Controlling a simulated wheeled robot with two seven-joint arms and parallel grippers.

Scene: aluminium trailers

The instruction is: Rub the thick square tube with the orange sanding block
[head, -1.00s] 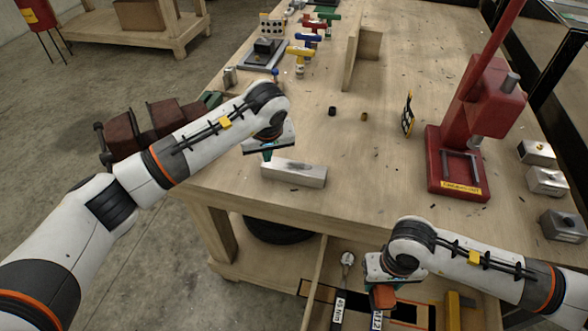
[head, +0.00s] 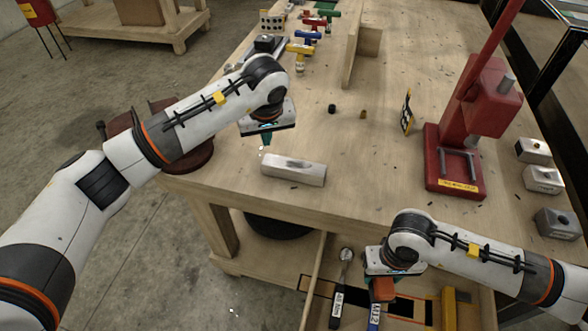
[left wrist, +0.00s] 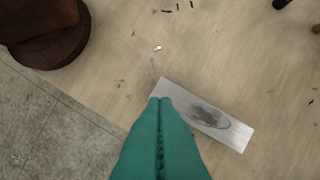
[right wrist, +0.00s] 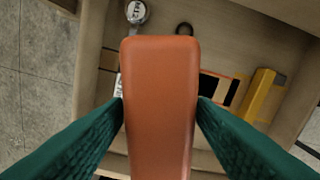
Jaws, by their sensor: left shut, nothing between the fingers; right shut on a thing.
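The thick square tube (head: 294,169) lies on the wooden table near its front left edge, pale metal with a dark patch on top. It also shows in the left wrist view (left wrist: 222,122). My left gripper (head: 265,146), with green fingers, is shut and empty, above and just left of the tube's left end; in its wrist view the fingertips (left wrist: 160,100) overlap the tube's near end, and contact cannot be told. My right gripper (right wrist: 160,120) is shut on the orange sanding block (right wrist: 160,85), held over the open drawer; the block also shows in the head view (head: 382,289).
A red press (head: 460,140) stands on the right of the table. A dark red vise (head: 185,145) is at the left edge, behind my left arm. The open drawer (head: 317,270) holds a torque wrench and a yellow tool. The table's middle is mostly clear.

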